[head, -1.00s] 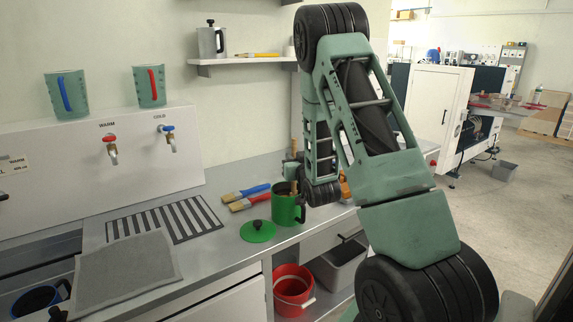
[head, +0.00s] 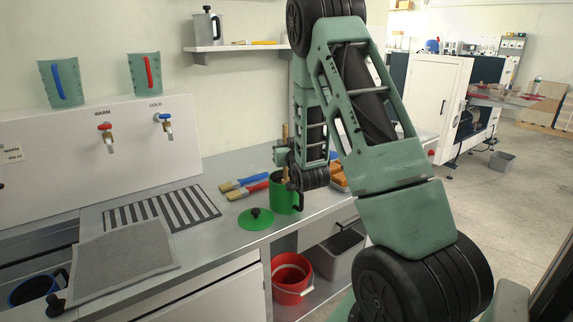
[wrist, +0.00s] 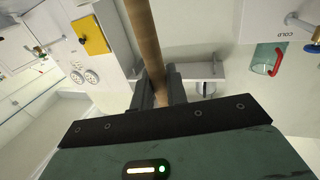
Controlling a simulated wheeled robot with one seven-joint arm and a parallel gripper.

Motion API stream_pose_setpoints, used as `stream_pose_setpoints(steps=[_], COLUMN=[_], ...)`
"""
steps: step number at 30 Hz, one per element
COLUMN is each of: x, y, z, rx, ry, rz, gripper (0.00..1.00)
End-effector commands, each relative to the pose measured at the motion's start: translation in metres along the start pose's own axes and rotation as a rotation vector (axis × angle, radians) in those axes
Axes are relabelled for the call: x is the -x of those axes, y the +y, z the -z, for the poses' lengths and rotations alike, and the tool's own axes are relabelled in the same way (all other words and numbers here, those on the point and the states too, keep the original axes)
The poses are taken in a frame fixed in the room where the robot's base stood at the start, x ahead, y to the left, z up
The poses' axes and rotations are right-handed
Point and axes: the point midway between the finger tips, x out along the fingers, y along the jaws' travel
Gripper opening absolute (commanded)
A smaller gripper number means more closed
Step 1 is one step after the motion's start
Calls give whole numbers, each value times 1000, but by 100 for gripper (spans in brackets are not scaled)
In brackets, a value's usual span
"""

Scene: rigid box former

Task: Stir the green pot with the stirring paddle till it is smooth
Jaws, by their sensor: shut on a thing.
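The green pot (head: 284,198) stands on the metal counter near its front edge, with a dark handle at its right. Its green lid (head: 256,219) with a black knob lies on the counter in front of it. In the wrist view my gripper (wrist: 163,92) is shut on the wooden shaft of the stirring paddle (wrist: 148,38). In the head view the paddle's shaft (head: 285,140) stands nearly upright above the pot, beside my wrist. The paddle's lower end and the pot's contents are hidden.
Two brushes with blue and red handles (head: 247,186) lie left of the pot. A striped mat (head: 160,212) and a grey cloth (head: 122,255) are farther left. A red bucket (head: 290,278) stands below the counter. Warm and cold taps (head: 164,125) are on the back panel.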

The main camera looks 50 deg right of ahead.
Motion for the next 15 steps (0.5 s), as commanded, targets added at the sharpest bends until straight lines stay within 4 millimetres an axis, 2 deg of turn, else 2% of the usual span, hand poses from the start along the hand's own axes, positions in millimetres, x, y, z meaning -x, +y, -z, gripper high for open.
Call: stream_pose_setpoints(steps=[15], x=[0], y=[0], z=[41], rx=[0], ry=[1], rz=[0], gripper=[0])
